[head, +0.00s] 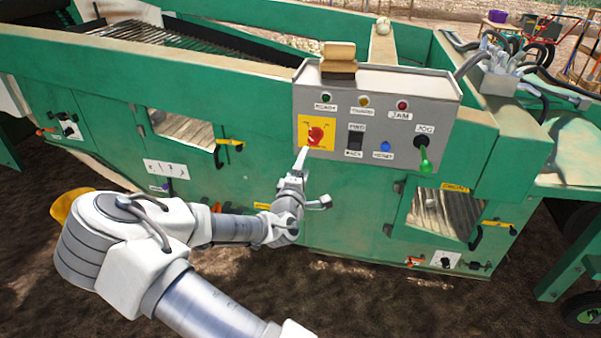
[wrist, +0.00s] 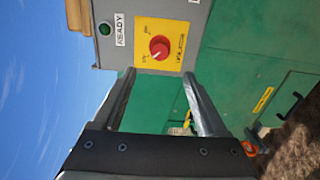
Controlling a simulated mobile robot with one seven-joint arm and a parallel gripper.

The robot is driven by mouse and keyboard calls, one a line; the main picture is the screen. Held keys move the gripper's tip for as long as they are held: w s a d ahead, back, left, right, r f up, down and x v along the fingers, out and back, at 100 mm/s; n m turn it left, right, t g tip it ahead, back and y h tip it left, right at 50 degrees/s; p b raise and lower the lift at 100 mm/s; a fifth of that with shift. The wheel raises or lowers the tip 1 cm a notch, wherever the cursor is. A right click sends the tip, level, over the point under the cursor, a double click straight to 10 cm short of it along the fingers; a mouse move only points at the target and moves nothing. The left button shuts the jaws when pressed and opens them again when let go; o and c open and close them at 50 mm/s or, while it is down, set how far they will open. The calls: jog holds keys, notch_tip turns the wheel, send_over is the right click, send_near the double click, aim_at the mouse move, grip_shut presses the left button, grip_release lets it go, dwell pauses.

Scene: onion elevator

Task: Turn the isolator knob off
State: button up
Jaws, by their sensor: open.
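The isolator knob (head: 316,135) is a red rotary knob on a yellow plate (head: 304,121) at the left of the grey control panel (head: 279,0). My gripper (head: 302,158) is just below and left of the knob in the head view. In the wrist view my gripper (wrist: 157,74) has its two fingers spread apart with nothing between them. The knob lies beyond the fingertips, and no contact shows.
A tan block (head: 339,57) sits on top. The green machine wall (head: 345,205) runs below the panel.

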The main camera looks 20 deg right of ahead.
jog(key=shift+v, duration=2.15)
jog(key=s+f+m+g+y, duration=0.4)
jog(key=s+f+m+g, duration=0.1)
jog(key=f+m+g, duration=0.15)
jog(key=s+a+r+m+g+y, duration=0.25)
jog(key=s+a+r+y, duration=0.2)
jog(key=a, duration=0.35)
jog(key=s+a+r+m+y, duration=0.2)
jog(key=s+r, duration=1.5)
jog(key=s, duration=0.3)
notch_tip(320, 180, up, 13)
jog(key=p, duration=1.3)
